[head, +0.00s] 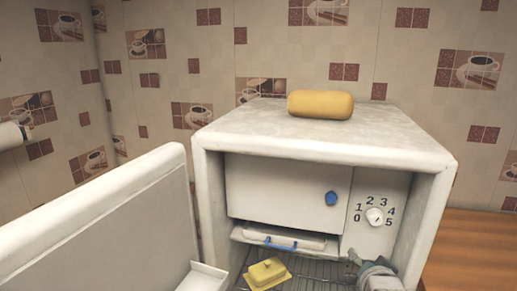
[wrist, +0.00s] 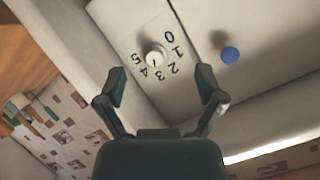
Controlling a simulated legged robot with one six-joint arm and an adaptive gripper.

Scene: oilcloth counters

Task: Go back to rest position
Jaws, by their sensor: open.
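My gripper (wrist: 163,86) is open and empty in the wrist view, its two dark fingers spread apart. Past the fingertips is the white dial knob (wrist: 155,56) on the fridge's number panel, seen roughly upside down. A gap shows between the fingers, with nothing held. In the head view part of my gripper (head: 376,272) shows at the bottom, inside the fridge opening, below the dial (head: 374,216); its fingertips are hard to make out there.
The white fridge (head: 300,138) stands open, its door (head: 100,215) swung left. Inside are a freezer flap with a blue knob (head: 331,198), a tray with a blue handle (head: 281,246) and a yellow butter dish (head: 267,273) on the wire shelf. A yellow loaf-like object (head: 320,104) lies on top.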

